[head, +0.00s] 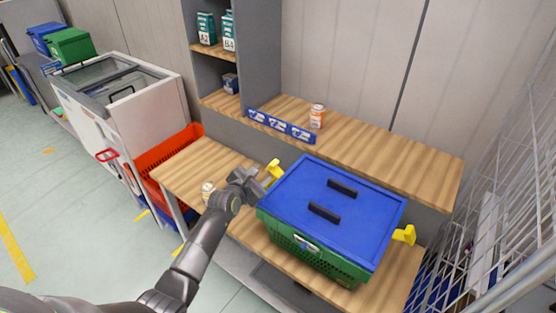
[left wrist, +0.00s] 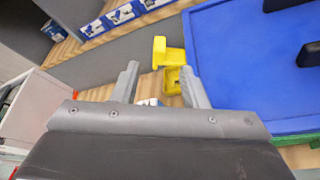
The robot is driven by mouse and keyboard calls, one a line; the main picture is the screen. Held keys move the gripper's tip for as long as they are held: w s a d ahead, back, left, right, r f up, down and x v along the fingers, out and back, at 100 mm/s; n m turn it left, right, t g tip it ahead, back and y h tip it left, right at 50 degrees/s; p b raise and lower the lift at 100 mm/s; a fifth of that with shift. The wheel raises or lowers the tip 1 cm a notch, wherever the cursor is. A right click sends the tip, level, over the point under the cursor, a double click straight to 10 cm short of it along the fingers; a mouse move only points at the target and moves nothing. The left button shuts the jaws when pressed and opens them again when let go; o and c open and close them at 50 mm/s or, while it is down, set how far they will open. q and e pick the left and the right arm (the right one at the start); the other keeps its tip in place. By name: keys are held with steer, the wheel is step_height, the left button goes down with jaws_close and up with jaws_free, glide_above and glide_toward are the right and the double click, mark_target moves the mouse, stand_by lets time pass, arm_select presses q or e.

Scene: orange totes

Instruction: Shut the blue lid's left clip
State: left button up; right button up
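A green tote (head: 311,256) with a blue lid (head: 333,207) stands on the wooden bench. The lid has two black handles and lies on the tote. Its yellow left clip (head: 274,169) sticks outward and up from the lid's left side; it also shows in the left wrist view (left wrist: 168,53). The yellow right clip (head: 404,235) also sticks outward. My left gripper (head: 254,180) is beside the left clip, with its fingers apart and nothing between them. In the left wrist view the fingertips (left wrist: 160,80) point toward the clip, just short of it. My right gripper is not in view.
A small bottle (head: 208,190) stands on the bench left of my gripper. An orange-and-white bottle (head: 317,116) and a blue label strip (head: 281,125) are on the raised shelf behind. A wire rack (head: 500,180) stands at the right. A red tote (head: 165,155) is at the left.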

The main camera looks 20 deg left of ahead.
arm_select(q)
glide_toward(277, 161)
steer(key=x, duration=0.3)
steer(key=shift+a+f, duration=0.2)
steer(key=shift+a, duration=0.05)
steer(key=b+x, duration=0.6)
steer(key=shift+w+f, duration=0.15)
steer(key=shift+f, duration=0.1)
steer(key=shift+b+x, duration=0.9)
steer(key=shift+x, duration=0.1)
steer(key=shift+r, duration=0.15)
jaws_close()
